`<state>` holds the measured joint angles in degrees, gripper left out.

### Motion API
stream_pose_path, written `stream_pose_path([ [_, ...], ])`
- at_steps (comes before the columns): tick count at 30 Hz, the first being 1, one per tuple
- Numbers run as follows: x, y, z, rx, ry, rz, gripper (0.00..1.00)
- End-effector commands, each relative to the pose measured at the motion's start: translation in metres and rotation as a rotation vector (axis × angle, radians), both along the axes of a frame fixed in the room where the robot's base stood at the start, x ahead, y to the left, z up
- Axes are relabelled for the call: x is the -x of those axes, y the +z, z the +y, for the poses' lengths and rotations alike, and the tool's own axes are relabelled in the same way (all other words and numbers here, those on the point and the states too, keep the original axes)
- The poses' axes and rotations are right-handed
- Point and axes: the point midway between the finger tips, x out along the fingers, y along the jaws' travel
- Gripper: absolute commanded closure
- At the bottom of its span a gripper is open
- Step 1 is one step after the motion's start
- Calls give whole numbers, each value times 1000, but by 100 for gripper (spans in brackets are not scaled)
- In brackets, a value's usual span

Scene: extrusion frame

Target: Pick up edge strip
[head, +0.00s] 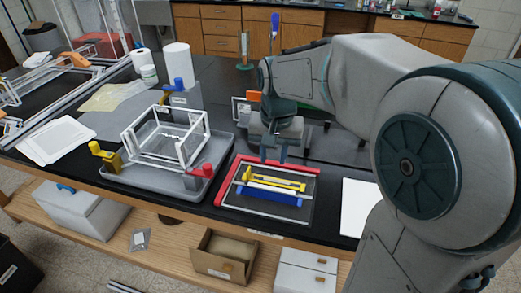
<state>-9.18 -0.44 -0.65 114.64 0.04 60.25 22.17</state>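A shallow tray with a red edge (229,179) lies on the black bench, right of the middle. In it lie a yellow strip (276,179), a blue strip (269,195) and thin white strips (262,213). Which of these is the edge strip I cannot tell. My gripper (273,157) points down above the far side of this tray. The strips look clear of the fingers. My arm hides part of the bench behind.
A white extrusion frame (166,140) stands in a grey tray (145,185) to the left, with yellow (105,157) and red (203,171) clamps around it. Paper rolls (177,64) stand behind. A white sheet (358,207) lies to the right. A cardboard box (225,255) sits on the lower shelf.

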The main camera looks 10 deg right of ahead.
Motion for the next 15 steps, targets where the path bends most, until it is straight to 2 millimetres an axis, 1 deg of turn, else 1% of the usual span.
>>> stream_pose_path([
  [1, -18, 5, 10, 1, -19, 20, 69],
  [3, -39, 6, 22, 1, -52, 42, 69],
  [6, -62, 4, 36, 5, -93, 68, 69],
  [9, -77, 2, 46, 8, -123, 85, 69],
  [12, -86, 0, 53, 10, -142, 94, 69],
  [15, -90, -7, 55, 12, -149, 100, 69],
])
